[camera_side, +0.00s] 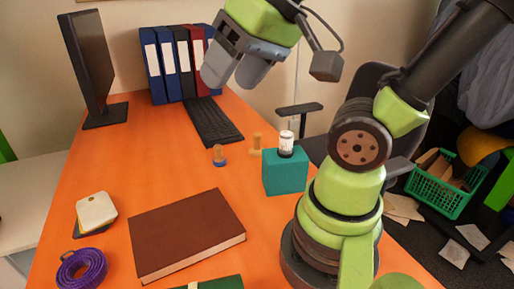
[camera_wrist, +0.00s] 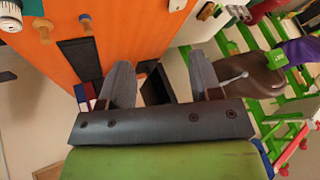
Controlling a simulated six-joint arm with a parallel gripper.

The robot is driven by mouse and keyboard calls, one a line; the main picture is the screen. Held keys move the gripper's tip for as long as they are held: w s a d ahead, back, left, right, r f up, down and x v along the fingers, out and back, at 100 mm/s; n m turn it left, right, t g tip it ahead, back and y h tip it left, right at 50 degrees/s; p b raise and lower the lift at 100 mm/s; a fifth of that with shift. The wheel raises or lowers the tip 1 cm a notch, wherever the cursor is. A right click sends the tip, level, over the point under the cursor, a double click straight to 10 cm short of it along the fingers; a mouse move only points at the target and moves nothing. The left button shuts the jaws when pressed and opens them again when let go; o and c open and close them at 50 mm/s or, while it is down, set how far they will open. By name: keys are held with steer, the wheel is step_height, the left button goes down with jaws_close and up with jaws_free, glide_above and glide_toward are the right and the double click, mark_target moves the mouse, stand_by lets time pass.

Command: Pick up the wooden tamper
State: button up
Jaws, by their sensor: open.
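A small all-wood piece with a knob and wider foot (camera_side: 256,146), which looks like the wooden tamper, stands on the orange desk left of the teal block. It also shows at the upper left of the wrist view (camera_wrist: 43,29). A similar small piece with a wooden knob and blue base (camera_side: 219,156) stands to its left, also in the wrist view (camera_wrist: 86,22). My gripper (camera_side: 228,82) is open and empty, high above the desk and well clear of both pieces. Its spread fingers show in the wrist view (camera_wrist: 160,63).
A white bottle with a dark base (camera_side: 286,143) stands on the teal block (camera_side: 285,176), close right of the wooden piece. A keyboard (camera_side: 213,122), binders (camera_side: 178,65) and monitor (camera_side: 88,65) are behind. A brown book (camera_side: 186,230) and purple strap roll (camera_side: 81,269) lie in front.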

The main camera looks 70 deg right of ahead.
steer(key=w+d+f+g+h, duration=0.1)
steer(key=w+d+g+h, duration=0.1)
steer(key=w+d, duration=0.6)
steer(key=n+g, duration=0.1)
steer(key=g, duration=0.4)
glide_above(257, 148)
steer(key=d, duration=0.1)
steer(key=shift+y, duration=0.4)
steer(key=f, duration=1.7)
steer(key=shift+w+f, duration=0.15)
steer(key=shift+w, duration=0.05)
step_height(257, 148, down, 5)
steer(key=shift+s+d+r, duration=0.1)
steer(key=shift+d+r, duration=0.05)
steer(key=shift+r, duration=0.05)
steer(key=shift+f, duration=2.95)
jaws_close()
